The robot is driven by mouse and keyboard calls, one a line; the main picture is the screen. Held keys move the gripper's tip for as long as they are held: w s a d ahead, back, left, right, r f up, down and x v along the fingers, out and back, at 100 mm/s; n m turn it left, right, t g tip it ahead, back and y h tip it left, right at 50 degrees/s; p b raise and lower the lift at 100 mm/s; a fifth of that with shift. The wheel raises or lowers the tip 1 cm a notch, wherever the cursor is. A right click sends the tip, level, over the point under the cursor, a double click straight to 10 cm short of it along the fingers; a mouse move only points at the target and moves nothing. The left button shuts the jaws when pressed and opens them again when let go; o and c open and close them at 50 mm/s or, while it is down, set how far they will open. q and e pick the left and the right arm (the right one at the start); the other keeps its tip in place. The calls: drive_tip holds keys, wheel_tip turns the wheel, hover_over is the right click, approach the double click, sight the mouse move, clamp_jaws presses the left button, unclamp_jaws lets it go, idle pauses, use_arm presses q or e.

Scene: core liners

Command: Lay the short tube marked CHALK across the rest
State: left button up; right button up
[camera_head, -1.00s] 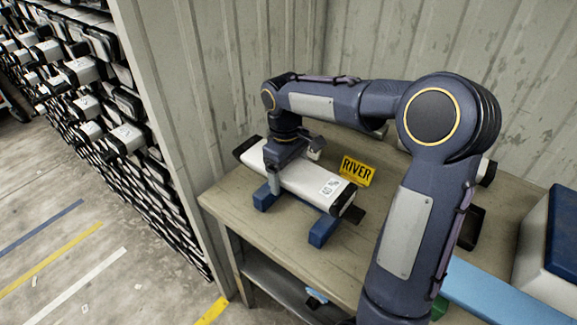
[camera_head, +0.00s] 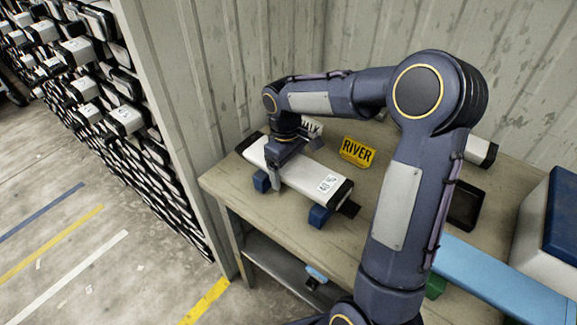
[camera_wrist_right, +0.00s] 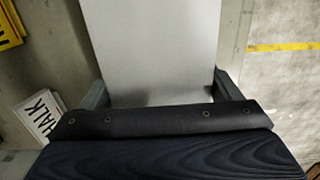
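My right gripper (camera_head: 283,158) comes from above, near the tube's far-left half. In the right wrist view, its fingers (camera_wrist_right: 165,92) stand against both sides of the tube (camera_wrist_right: 150,45), shut on it. A white card reading "HALK" (camera_head: 313,128) stands behind, partly hidden by the gripper. My left gripper is out of view.
A yellow RIVER sign (camera_head: 357,152) stands behind the tube. A black tray (camera_head: 466,205), another white tube (camera_head: 480,151) and a blue-lidded box (camera_head: 562,225) are at the right. A rack of tubes (camera_head: 95,100) is at the left, beyond a grey panel.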

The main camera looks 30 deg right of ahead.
drive_tip(key=o, duration=0.3)
drive_tip(key=r, duration=1.1)
drive_tip(key=shift+w+a+r+p, duration=0.1)
drive_tip(key=shift+w+p, duration=0.2)
drive_tip(key=shift+p, duration=0.05)
drive_tip(key=s+a+r+m+t+y, duration=0.2)
drive_tip(key=s+r+t, duration=0.1)
drive_tip(key=s, duration=0.9)
drive_tip(key=s+a+f+m+t+y, duration=0.2)
drive_tip(key=s+a+f+m+t, duration=0.1)
drive_tip(key=s, duration=0.7)
wheel_tip(320, 180, down, 3)
drive_tip(key=shift+s+a+f+m, duration=0.1)
drive_tip(key=shift+s+a+m, duration=0.4)
drive_tip(key=shift+a, duration=0.55)
drive_tip(key=shift+w, duration=0.1)
